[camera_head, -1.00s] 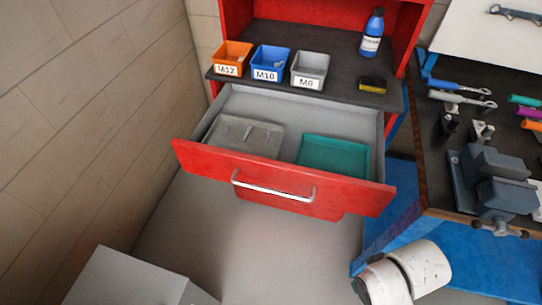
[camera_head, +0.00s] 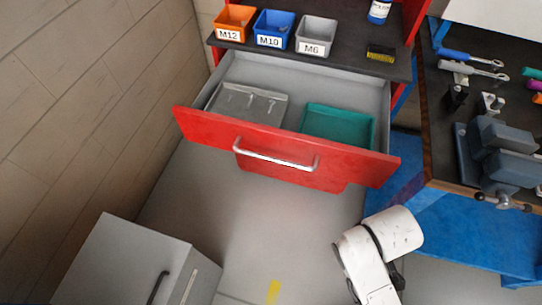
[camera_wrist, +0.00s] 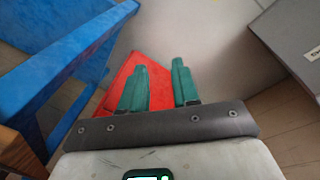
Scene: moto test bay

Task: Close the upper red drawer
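The upper red drawer (camera_head: 350,165) is pulled well out from the red cabinet in the head view. Its front carries a silver bar handle (camera_head: 275,158). Inside lie a grey tray (camera_head: 246,103) on the left and a teal tray (camera_head: 338,125) on the right. In the wrist view my gripper (camera_wrist: 160,66) has two green fingers standing apart with nothing between them. A red panel (camera_wrist: 116,84) shows beyond the fingers; I cannot tell which cabinet part it is. The head view shows my white arm at the lower right, apart from the drawer; my fingers are out of that view.
Orange (camera_head: 233,20), blue (camera_head: 273,27) and grey (camera_head: 316,34) bins, a blue bottle (camera_head: 379,10) and a sponge (camera_head: 381,52) stand above the drawer. A blue workbench (camera_head: 470,235) with a vise (camera_head: 497,150) is right. A grey cabinet (camera_head: 125,262) stands lower left. Floor before the drawer is clear.

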